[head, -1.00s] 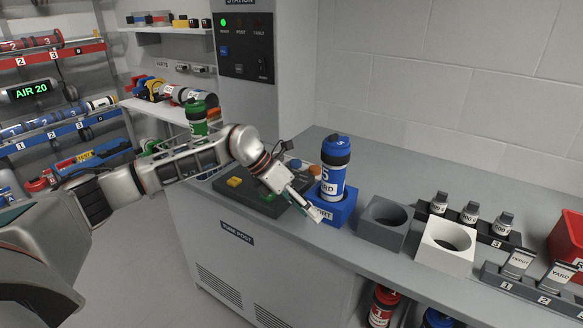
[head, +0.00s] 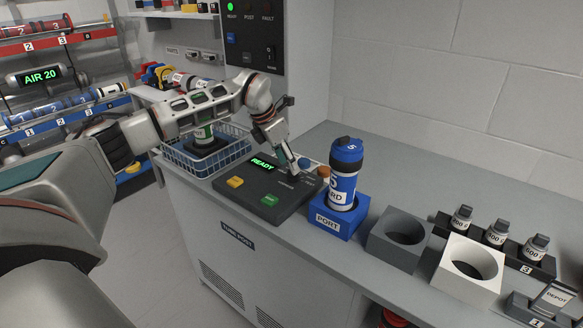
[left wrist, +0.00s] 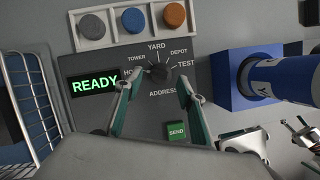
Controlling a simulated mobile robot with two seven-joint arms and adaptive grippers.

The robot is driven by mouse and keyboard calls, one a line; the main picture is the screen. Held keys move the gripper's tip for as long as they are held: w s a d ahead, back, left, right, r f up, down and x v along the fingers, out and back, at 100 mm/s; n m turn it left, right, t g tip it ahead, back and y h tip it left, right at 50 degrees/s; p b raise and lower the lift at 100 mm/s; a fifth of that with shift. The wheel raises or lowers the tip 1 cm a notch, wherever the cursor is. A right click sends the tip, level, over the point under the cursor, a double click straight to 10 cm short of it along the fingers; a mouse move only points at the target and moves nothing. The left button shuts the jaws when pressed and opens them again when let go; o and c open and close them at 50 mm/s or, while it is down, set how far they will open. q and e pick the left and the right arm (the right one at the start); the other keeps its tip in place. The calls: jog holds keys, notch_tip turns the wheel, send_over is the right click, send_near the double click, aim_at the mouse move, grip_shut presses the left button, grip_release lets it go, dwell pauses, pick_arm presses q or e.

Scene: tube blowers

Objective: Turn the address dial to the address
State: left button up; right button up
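The address dial (left wrist: 158,72) is a small dark knob on the dark grey console (head: 262,186). Around it are the labels TOWER, YARD, DEPOT, TEST and one partly hidden label beginning HO. I cannot make out which label its pointer faces. My left gripper (head: 291,167) is over the console's right part. In the left wrist view its two fingers (left wrist: 158,82) are apart, one on each side of the dial, with nothing visibly clasped. At that view's lower right, grey and white parts look like my right gripper (left wrist: 300,130); its opening is unclear.
The console shows a green READY display (head: 264,163), a yellow button (head: 235,182) and a green SEND button (head: 270,200). A blue canister (head: 344,170) stands in the blue PORT box (head: 332,224) at right. A blue wire basket (head: 180,166) is at left.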

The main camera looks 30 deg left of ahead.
aim_at(293, 176)
pick_arm(q)
jog(key=shift+x, duration=1.15)
jog(key=shift+w+f, duration=0.1)
jog(key=shift+f, duration=0.1)
pick_arm(e)
jog(key=shift+w+r, duration=0.3)
jog(key=shift+w, duration=0.2)
pick_arm(q)
jog(key=c, duration=1.1)
